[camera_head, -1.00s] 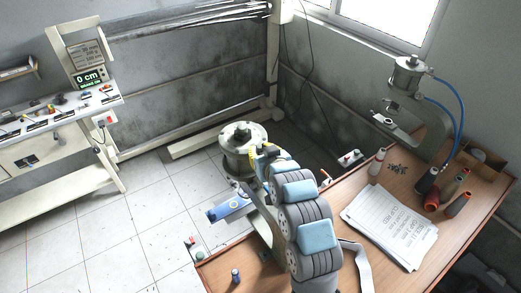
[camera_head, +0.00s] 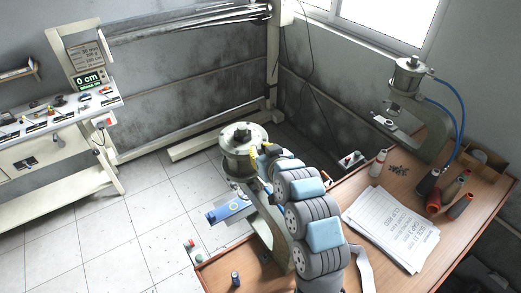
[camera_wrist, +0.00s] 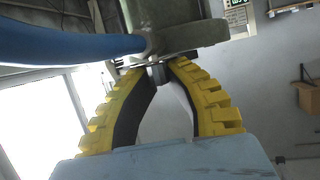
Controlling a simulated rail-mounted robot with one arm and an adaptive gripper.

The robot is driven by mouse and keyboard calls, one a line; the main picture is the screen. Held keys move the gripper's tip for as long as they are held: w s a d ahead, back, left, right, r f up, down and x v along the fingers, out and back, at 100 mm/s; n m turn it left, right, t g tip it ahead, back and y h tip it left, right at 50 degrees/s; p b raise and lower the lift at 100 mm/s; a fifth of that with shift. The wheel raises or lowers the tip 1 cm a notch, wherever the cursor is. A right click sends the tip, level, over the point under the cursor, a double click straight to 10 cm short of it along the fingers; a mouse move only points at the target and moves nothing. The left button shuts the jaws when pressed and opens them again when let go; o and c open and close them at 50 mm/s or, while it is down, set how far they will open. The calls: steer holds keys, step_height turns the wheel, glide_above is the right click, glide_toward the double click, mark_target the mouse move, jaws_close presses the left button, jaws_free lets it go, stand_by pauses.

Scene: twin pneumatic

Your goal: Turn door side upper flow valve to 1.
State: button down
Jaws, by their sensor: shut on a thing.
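The near pneumatic press (camera_head: 242,140), a grey-green cylinder on a C-shaped frame, stands at the left end of the wooden table. My gripper (camera_head: 262,157) is at the right side of its cylinder, mostly hidden by my arm. In the wrist view my yellow-and-black fingers (camera_wrist: 158,72) converge at their tips on a small dark grey valve knob (camera_wrist: 157,75) beneath the press body (camera_wrist: 175,30). The fingers are shut on this knob. Its markings and setting are not visible. A thick blue hose (camera_wrist: 60,45) runs to the press body on the left.
A second press (camera_head: 412,78) with a blue hose stands at the table's far end. Thread spools (camera_head: 432,202), a white bottle (camera_head: 377,163) and paper sheets (camera_head: 390,228) lie on the wooden table. A control desk (camera_head: 60,118) stands at the left wall. Tiled floor lies between.

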steer(key=shift+f, duration=0.15)
stand_by(0.4)
steer(key=c, duration=1)
jaws_free()
steer(key=shift+d, duration=0.1)
steer(key=shift+s, duration=0.1)
steer(key=v, duration=1.2)
